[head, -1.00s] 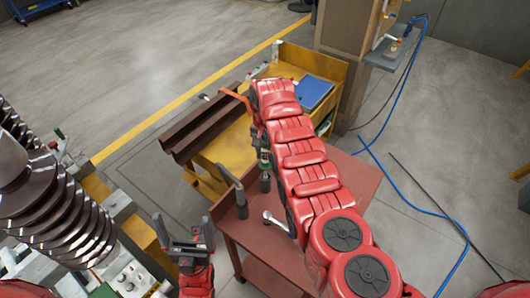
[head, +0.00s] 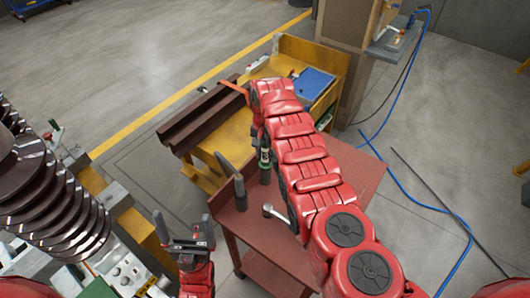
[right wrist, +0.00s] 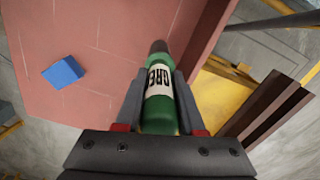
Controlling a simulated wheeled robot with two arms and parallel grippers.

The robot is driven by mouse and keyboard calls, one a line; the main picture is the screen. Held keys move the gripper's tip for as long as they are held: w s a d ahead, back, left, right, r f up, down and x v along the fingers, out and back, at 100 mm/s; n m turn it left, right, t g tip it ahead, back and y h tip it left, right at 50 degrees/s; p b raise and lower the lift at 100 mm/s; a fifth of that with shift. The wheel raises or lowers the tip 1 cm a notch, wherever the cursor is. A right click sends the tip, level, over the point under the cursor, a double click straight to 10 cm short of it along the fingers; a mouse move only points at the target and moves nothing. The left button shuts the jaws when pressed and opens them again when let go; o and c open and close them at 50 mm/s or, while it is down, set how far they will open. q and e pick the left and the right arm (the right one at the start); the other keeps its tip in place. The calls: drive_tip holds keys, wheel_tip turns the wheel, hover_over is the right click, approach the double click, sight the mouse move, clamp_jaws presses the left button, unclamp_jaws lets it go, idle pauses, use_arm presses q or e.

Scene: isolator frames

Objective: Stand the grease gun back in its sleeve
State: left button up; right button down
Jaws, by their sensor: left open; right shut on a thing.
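The grease gun (head: 265,153) is a green cylinder with a white label and a dark end. My right gripper (right wrist: 160,100) is shut around its green body in the right wrist view, with the dark end pointing away past the fingers. In the head view it hangs beside my red arm, over the red cart (head: 345,165). A dark upright cylinder (head: 240,192), perhaps the sleeve, stands at the cart's left edge with a tapering dark grey piece above it. My left gripper (head: 185,232) is open and empty, left of the cart.
A blue block (right wrist: 63,72) lies on the red top. A silver tool (head: 270,211) is partly hidden by my arm. A yellow bench (head: 237,137) with dark brown rails (head: 200,118) stands behind the cart. A ribbed dark insulator (head: 50,205) is at the left. A blue hose (head: 410,200) crosses the floor.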

drive_tip(key=shift+f+b, duration=0.4)
drive_tip(key=shift+f, duration=0.2)
drive_tip(key=shift+c, duration=2.2)
unclamp_jaws()
drive_tip(key=shift+r, duration=0.1)
